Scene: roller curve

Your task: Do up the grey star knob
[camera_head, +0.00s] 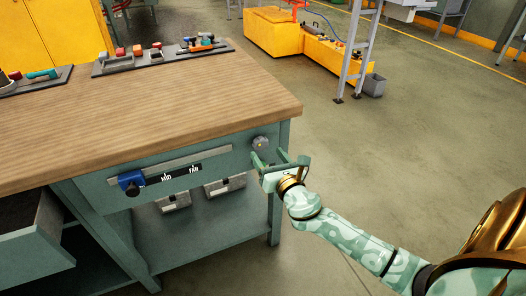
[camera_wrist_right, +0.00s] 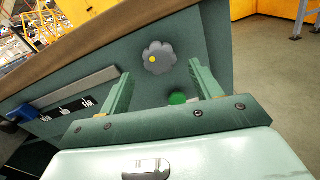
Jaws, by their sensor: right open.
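The grey star knob (camera_head: 260,143) sits on the front panel of the bench, near its right end. It has a lobed rim and a yellow dot, and shows whole in the right wrist view (camera_wrist_right: 159,57). My right gripper (camera_head: 278,158) is open just in front of the knob and slightly below it. In the right wrist view its two fingers (camera_wrist_right: 158,82) stand apart, with the knob beyond and above the gap between them, not gripped. A green round spot (camera_wrist_right: 178,98) shows on the panel below the knob. My left gripper is not in view.
A rail with a blue slider block (camera_head: 131,182) and a label strip (camera_head: 181,173) runs along the panel left of the knob. The wooden bench top (camera_head: 140,115) overhangs the panel. Trays of small parts (camera_head: 160,55) stand at its back.

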